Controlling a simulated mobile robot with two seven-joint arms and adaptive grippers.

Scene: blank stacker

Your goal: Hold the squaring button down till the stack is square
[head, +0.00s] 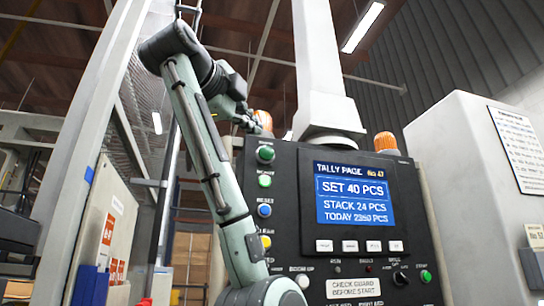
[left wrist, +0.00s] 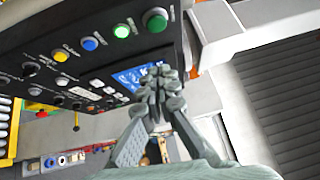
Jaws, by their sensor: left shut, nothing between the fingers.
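The black control panel (head: 285,210) fills the middle of the head view. Down its left side run a green button (head: 265,153), a second green button (head: 264,180), a blue button (head: 264,210) and a yellow button (head: 266,241). The screen (head: 355,195) reads SET 40 PCS, STACK 24 PCS. My left gripper (head: 254,124) is near the panel's top left corner. In the left wrist view its fingers (left wrist: 165,78) are shut and empty, apart from the buttons. The stack is not in view.
An orange beacon (head: 386,142) stands on the panel's top right. A white cabinet (head: 460,150) stands at right. A pale post (head: 85,130) and mesh guard rise at left. Below the screen are small white keys (head: 348,246) and a black knob (head: 400,278).

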